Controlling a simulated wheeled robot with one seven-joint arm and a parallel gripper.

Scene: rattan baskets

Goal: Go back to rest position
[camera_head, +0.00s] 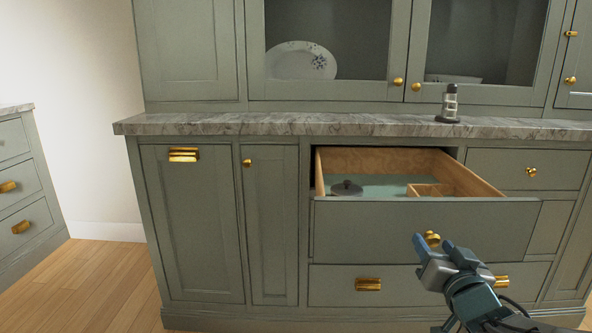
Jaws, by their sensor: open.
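My gripper (432,242) is in the lower right of the head view, in front of the pulled-out drawer (410,229). Its two fingers are apart and point toward the drawer front. The drawer's brass knob (433,238) shows between or just behind the fingertips. I cannot tell whether they touch it. The fingers hold nothing that I can see. The drawer stands open, with a dark round lid-like thing (346,187) and a small wooden divider (429,190) inside.
A marble counter (250,124) runs above the drawers and carries a small dark and silver object (449,103). A plate (300,60) stands behind glass. Another cabinet (22,190) is at the left edge. Wooden floor (105,285) is clear at lower left.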

